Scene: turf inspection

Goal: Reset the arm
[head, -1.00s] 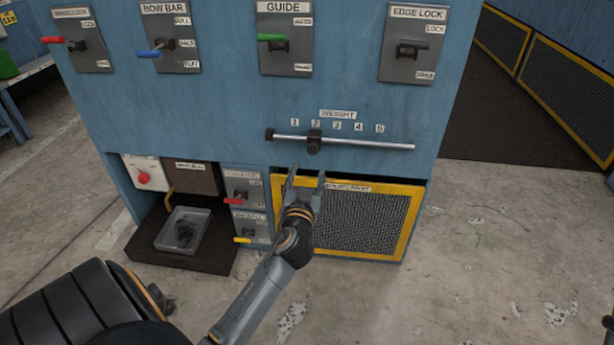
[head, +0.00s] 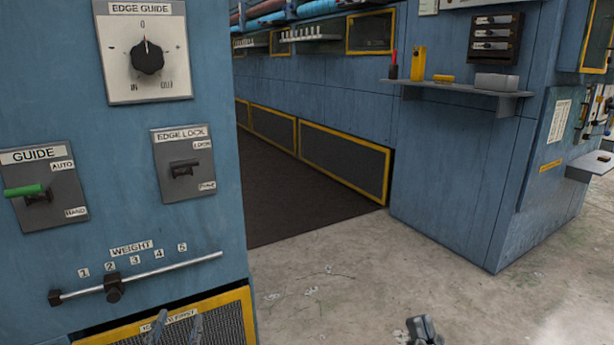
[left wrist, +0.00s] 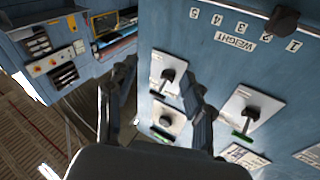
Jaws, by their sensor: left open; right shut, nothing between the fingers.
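My left gripper (head: 175,328) is at the bottom edge of the head view, its fingers apart and empty, in front of the yellow-framed mesh guard (head: 238,302) below the weight bar. In the left wrist view its two dark fingers (left wrist: 158,75) are spread, with nothing held and the panel upside down beyond them. My right gripper (head: 422,330) shows only partly at the bottom of the head view, over the concrete floor; it is shut and empty.
The blue panel carries the weight bar (head: 180,272) with its slider near 2, the green guide lever (head: 24,190), the edge lock (head: 184,168) and the edge guide knob (head: 147,58). A wall shelf (head: 455,90) holds small items. Floor (head: 350,270) at right is clear.

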